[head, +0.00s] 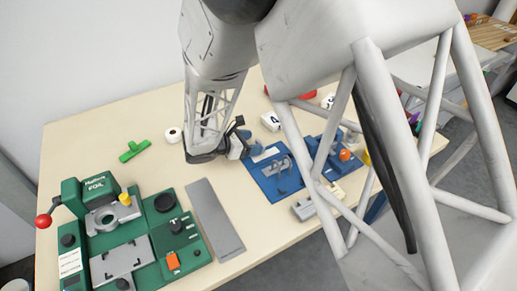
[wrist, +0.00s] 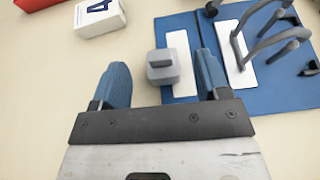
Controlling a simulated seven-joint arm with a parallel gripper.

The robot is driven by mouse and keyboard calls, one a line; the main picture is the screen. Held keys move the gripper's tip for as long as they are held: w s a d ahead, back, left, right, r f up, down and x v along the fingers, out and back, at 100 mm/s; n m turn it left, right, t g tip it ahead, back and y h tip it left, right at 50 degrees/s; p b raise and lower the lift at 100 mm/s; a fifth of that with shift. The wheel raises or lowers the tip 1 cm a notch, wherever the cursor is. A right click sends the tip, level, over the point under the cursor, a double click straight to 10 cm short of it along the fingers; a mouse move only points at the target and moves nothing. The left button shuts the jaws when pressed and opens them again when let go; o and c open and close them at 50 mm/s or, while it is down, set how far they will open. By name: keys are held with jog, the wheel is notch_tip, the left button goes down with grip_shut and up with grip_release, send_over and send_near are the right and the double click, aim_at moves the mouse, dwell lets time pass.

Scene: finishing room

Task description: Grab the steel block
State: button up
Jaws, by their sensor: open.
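A small grey block with a raised darker ridge on top, which looks like the steel block (wrist: 163,70), stands at the left edge of the blue board (wrist: 276,98). In the wrist view it lies between and ahead of the two blue fingers of my gripper (wrist: 161,62). The fingers are apart, with visible gaps to the block on both sides, and hold nothing. In the head view my gripper (head: 240,143) is low over the table beside the blue board (head: 262,183); the block is hard to make out there.
Grey upright hooks (wrist: 262,38) stand on the board to the right. A white box marked 4 (wrist: 100,18) lies to the upper left. In the head view a long grey plate (head: 214,220) and a green machine (head: 125,250) are to the left. Bare table lies between.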

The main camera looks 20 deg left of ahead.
aim_at(258, 141)
jog(key=shift+x, duration=2.55)
jog(key=shift+c, duration=0.3)
jog(key=c, duration=1.1)
jog(key=shift+r, duration=0.1)
jog(key=shift+r, duration=5)
